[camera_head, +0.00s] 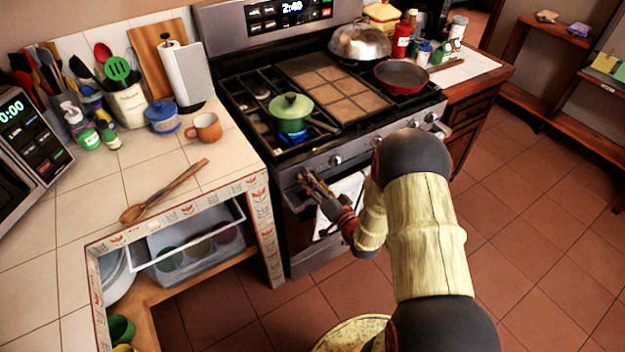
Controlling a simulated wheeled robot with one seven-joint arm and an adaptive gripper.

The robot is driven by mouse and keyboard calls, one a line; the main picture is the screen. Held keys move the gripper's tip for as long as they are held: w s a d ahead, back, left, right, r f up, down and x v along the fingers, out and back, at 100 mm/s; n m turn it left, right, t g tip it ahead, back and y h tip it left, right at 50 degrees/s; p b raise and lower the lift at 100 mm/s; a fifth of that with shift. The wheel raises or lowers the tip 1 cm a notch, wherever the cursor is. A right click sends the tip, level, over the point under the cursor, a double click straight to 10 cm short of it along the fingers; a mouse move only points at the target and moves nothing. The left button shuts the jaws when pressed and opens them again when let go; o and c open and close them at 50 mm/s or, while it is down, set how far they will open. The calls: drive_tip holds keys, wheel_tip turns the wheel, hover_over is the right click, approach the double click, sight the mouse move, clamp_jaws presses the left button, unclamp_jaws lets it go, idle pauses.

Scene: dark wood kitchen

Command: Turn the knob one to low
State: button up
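The stove (400,113) stands in the middle of the head view, with a row of knobs along its front panel. My gripper (304,176) is at the left end of this panel, its fingertips at the place of the leftmost knob. That knob is largely hidden by the fingers, so its angle and any contact cannot be made out. The fingers look close together, but whether they are shut on the knob is unclear. Another knob (335,160) shows to the right, clear of the gripper. A green lidded pot (291,113) sits on the front left burner, with blue flame beside it.
A towel (343,203) hangs on the oven front just below my gripper. A red pan (401,77) and a domed metal lid (359,42) are on the right burners. The tiled counter (100,215) with a wooden spoon (165,191) is at left. The floor at right is clear.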

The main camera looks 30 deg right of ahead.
drive_tip(key=shift+s, duration=0.1)
drive_tip(key=s, duration=1.1)
drive_tip(key=shift+s+d, duration=0.2)
drive_tip(key=shift+s, duration=0.2)
